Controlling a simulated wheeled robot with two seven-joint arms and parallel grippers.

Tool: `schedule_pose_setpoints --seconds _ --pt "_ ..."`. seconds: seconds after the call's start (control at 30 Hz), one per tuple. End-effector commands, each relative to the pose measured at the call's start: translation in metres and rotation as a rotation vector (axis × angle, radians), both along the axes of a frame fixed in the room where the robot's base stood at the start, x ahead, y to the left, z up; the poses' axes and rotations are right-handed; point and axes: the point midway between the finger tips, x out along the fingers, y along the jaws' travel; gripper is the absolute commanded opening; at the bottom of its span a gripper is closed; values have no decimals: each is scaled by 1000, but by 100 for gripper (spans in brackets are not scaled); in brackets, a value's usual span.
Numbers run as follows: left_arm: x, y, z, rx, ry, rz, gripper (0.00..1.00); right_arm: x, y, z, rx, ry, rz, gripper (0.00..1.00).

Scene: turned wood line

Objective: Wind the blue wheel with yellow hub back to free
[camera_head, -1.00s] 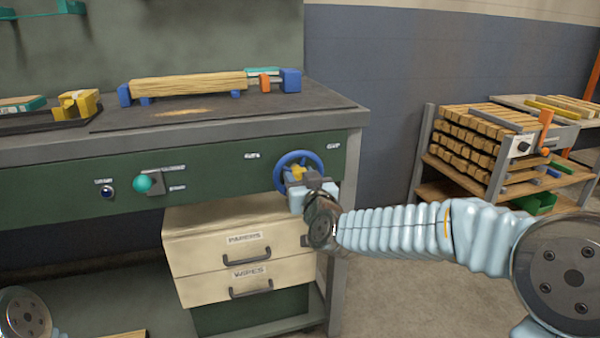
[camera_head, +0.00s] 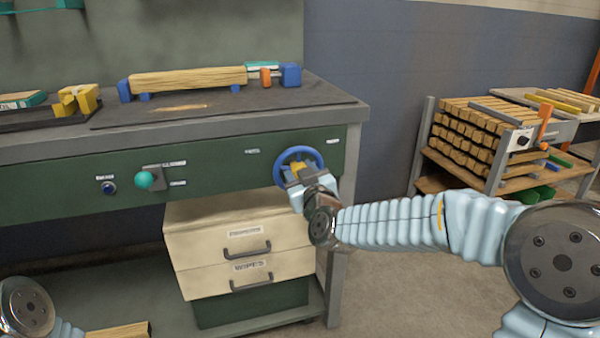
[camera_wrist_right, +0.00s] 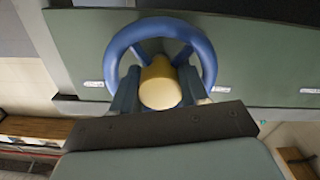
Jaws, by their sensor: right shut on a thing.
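The blue wheel (camera_head: 313,155) with its yellow hub (camera_head: 299,167) is mounted on the green front panel of the bench, near its right end. My right gripper (camera_head: 299,174) is at the wheel from the front, shut on the yellow hub. In the right wrist view the blue rim (camera_wrist_right: 208,62) arches around the yellow hub (camera_wrist_right: 160,85), with a finger on either side of it. The lower part of the rim is hidden there by my gripper. Of my left arm only a link shows at the lower left; its gripper is out of view.
A teal knob (camera_head: 145,180) and a dark blue button (camera_head: 109,188) sit on the panel to the left. Below the wheel is a cream drawer unit (camera_head: 205,245). A timber rack (camera_head: 470,140) stands at right, with open floor before it.

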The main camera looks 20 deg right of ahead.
Motion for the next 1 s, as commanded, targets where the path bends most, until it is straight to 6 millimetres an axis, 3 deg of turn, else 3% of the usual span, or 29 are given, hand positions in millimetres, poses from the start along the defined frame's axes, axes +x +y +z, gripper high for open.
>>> schedule_pose_setpoints --seconds 0.03,0.07,0.1,0.43,0.57,1.0 --pt "0 0 -1 0 0 0 54 -1 2 -6 -1 14 5 13" --pt "0 0 -1 0 0 0 54 -1 2 -6 -1 14 5 48" --pt "0 0 -1 0 0 0 54 -1 2 -6 0 14 5 54" --pt "0 0 0 0 0 0 54 -2 0 -2 1 6 2 54" --pt "0 0 -1 0 0 0 54 -14 0 -2 2 5 2 54" --pt "0 1 -1 1 0 1 54 -114 -4 -2 1 6 2 54"
